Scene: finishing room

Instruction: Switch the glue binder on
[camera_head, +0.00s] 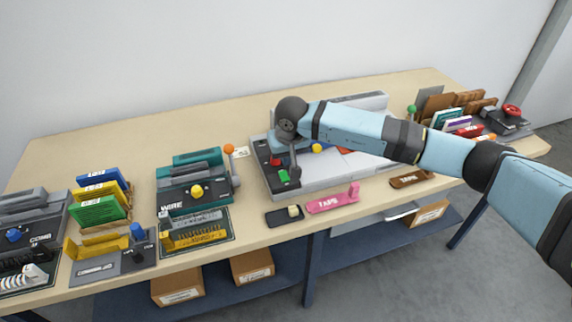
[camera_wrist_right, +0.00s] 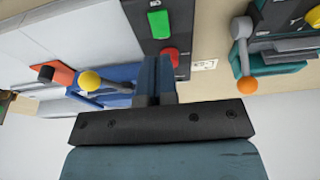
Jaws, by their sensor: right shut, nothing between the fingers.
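The glue binder, a long light-grey machine (camera_head: 310,185), stands at the middle of the bench. Its dark panel on the left end carries a green button (camera_head: 284,177) and a red button (camera_head: 275,161). In the wrist view the green button (camera_wrist_right: 160,23) is clear, while the red button (camera_wrist_right: 171,57) is partly covered by my fingers. My left gripper is out of view.
A teal wire binder (camera_head: 185,204) with an orange-knobbed lever (camera_head: 229,149) stands left of the glue binder. A black pad (camera_head: 282,218) and a pink tape holder (camera_head: 328,204) lie in front. My right forearm hides part of the glue binder.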

